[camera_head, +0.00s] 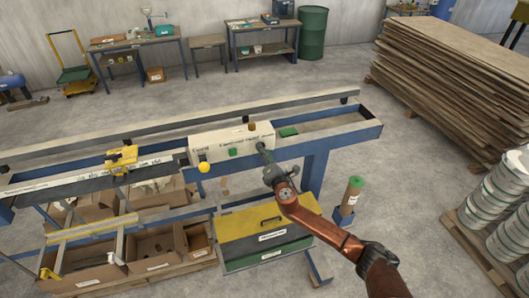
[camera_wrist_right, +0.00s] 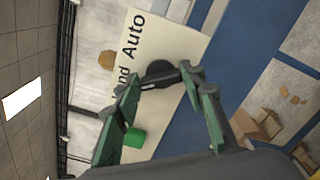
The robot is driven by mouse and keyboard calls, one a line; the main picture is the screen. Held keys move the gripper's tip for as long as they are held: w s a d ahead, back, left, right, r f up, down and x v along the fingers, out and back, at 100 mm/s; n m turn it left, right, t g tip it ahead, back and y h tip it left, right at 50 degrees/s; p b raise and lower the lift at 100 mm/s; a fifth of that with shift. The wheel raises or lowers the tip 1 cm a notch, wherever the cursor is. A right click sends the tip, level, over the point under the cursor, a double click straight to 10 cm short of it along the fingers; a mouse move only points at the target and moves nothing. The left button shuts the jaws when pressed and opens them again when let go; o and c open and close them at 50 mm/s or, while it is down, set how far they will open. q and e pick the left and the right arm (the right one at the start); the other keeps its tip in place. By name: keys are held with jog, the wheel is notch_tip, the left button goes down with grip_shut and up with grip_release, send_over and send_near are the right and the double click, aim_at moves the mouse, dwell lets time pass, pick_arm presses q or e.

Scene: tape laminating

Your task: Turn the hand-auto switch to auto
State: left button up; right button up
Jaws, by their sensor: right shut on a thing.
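The hand-auto switch is a dark knob (camera_wrist_right: 160,76) on a cream control box (camera_head: 222,139). In the right wrist view the lettering "nd Auto" (camera_wrist_right: 130,48) shows on the panel beside it, partly hidden. My right gripper (camera_head: 265,154) reaches the right part of the box front. In the right wrist view its green-sided fingers (camera_wrist_right: 165,83) are closed around the knob. The knob's exact pointing direction is hard to tell behind the fingers. My left gripper is in neither view.
A blue-framed bench (camera_head: 345,135) carries the box. Cardboard boxes (camera_head: 155,245) stand below. Stacked boards (camera_head: 455,75) are at the right.

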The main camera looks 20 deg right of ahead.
jog(key=shift+f, duration=0.1)
jog(key=shift+f+m+b, duration=0.15)
jog(key=shift+m+b, duration=1.25)
jog(key=shift+m, duration=2.05)
jog(key=shift+f+m+b, duration=0.15)
jog(key=shift+m+b, duration=1.25)
jog(key=shift+m, duration=2.05)
jog(key=o, duration=1.2)
jog(key=shift+c, duration=0.2)
jog(key=shift+r, duration=0.1)
